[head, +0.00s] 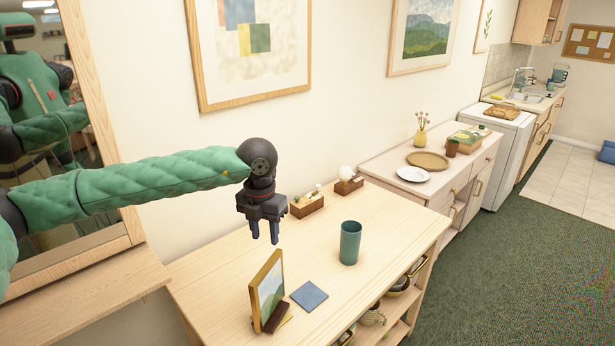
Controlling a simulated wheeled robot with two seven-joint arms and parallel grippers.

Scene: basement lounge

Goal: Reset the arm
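My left arm, in a green quilted sleeve, reaches in from the left over the wooden table (215,270). My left gripper (264,236) hangs above the table with its two dark fingers pointing down. The fingers are apart with a gap between them and nothing is held. A teal cup (350,243) stands upright to the right of the gripper, apart from it. A small framed picture (268,287) stands below the gripper in the view, beside a flat blue coaster (309,296). My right gripper is not seen.
Two small wooden boxes (307,206) sit at the table's back edge. A cabinet further right bears a white plate (413,175), a round woven tray (428,160) and a yellow vase (420,138). A large mirror stands at left. Open green carpet (480,270) lies at right.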

